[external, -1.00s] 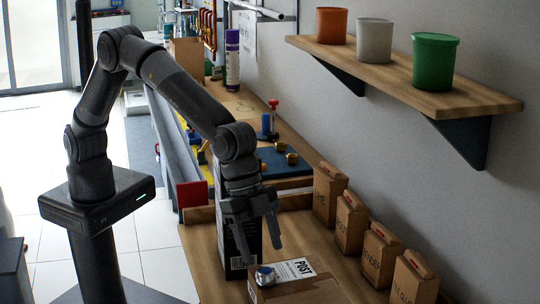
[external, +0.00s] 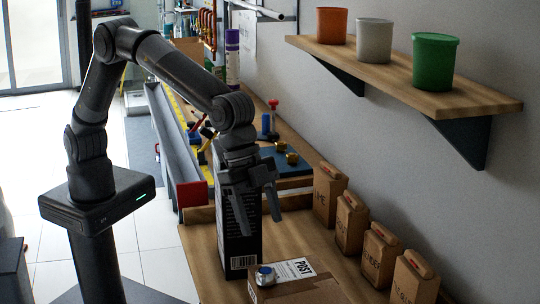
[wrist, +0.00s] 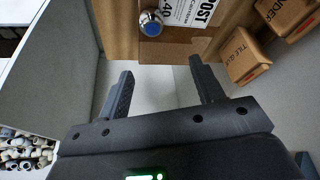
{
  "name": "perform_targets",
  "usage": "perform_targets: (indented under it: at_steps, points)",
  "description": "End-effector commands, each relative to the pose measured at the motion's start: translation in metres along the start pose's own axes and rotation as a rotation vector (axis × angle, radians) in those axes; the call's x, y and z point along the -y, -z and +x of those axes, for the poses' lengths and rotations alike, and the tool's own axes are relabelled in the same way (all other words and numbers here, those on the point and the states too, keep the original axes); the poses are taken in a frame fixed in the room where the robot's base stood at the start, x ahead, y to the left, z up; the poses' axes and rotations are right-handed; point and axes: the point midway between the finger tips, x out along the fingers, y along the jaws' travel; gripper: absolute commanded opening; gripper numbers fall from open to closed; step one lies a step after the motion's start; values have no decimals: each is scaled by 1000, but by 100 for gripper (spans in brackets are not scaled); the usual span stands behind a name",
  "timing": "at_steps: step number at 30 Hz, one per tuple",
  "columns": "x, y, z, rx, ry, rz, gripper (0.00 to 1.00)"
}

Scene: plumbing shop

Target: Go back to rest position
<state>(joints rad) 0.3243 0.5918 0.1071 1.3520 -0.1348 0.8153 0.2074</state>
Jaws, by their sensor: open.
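My gripper (external: 257,210) hangs fingers-down above the wooden bench, in front of a tall black box. It is open, with nothing between its fingers. In the wrist view my gripper (wrist: 160,88) shows two spread dark fingers with an empty gap. A cardboard box (external: 300,290) with a white POST label lies below and in front of it. A metal fitting with a blue top (external: 265,275) sits on that box, apart from the fingers. The fitting also shows in the wrist view (wrist: 151,23).
The tall black box (external: 236,240) stands close behind my gripper. Several labelled cardboard boxes (external: 351,225) line the wall side. A shelf (external: 400,75) with orange, white and green pots juts out at upper right. A blue mat (external: 290,166) with brass fittings lies further back.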

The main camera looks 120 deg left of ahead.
Motion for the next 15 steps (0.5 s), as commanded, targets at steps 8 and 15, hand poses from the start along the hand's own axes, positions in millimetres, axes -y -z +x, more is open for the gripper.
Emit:
perform_targets:
  at_steps: [8,15]
  points:
    - [28,-38,-90,-13,42,-63,61]
    - [39,-88,-152,-27,44,-119,61]
